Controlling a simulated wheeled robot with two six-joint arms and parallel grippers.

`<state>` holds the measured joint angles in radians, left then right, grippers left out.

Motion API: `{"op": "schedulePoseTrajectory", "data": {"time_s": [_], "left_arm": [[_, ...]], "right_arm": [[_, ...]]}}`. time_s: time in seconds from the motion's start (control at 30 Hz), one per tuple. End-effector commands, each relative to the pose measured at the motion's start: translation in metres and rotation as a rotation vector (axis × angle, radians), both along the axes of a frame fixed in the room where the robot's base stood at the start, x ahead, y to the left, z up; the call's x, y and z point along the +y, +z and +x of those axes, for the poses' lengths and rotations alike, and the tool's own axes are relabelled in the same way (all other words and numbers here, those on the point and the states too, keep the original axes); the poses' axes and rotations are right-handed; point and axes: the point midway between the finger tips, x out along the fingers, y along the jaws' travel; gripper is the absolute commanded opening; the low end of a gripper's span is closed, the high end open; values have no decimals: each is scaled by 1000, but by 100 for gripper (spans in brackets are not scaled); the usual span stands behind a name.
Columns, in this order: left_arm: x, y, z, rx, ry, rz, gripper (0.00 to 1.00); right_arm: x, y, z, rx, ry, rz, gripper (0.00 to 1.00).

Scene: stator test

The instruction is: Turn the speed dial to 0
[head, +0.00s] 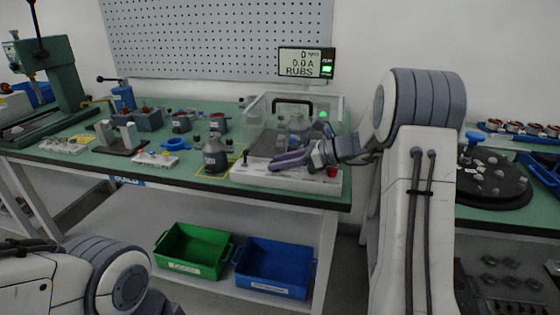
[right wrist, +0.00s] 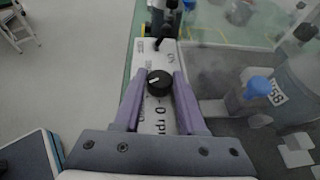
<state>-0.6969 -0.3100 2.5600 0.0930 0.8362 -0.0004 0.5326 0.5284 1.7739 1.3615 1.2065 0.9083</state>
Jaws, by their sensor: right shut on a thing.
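The speed dial (right wrist: 159,83) is a round black knob with a white pointer mark, on the white front panel of the test station (head: 262,177). In the right wrist view the mark points roughly left, and "0 rpm" is printed below the knob. My right gripper (right wrist: 158,78) has its purple fingers on both sides of the dial, shut on it. In the head view the right gripper (head: 286,161) hides the dial. The display (head: 307,62) reads 0 rpm, 0.0 A and RUBS. My left gripper is out of view; only part of the left arm shows.
A clear guard with a black handle (head: 293,104) stands behind the panel. A red button (head: 332,172) is to the right of the gripper. A dark stator (head: 215,155) stands left of the station. Green (head: 186,252) and blue (head: 273,267) bins sit below the bench.

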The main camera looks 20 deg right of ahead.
Motion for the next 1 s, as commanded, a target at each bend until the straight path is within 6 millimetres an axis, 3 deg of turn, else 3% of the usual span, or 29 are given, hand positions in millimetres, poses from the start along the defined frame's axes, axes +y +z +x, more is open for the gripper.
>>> {"op": "schedulePoseTrajectory", "data": {"time_s": [0.07, 0.1, 0.17, 0.2, 0.57, 1.0], "left_arm": [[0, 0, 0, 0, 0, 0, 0], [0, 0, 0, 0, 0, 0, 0], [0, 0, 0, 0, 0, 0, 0], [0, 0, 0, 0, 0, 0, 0], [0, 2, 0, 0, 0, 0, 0], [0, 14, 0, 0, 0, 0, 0]], "right_arm": [[-1, 0, 1, -2, -4, -3, 0], [-1, 0, 1, -2, -4, -3, 44], [-1, 0, 1, -2, -4, -3, 67], [-1, 0, 1, -2, -4, -3, 70], [-8, 5, -5, -2, -5, -3, 70], [-66, 36, -51, -2, -7, -3, 70]]}}
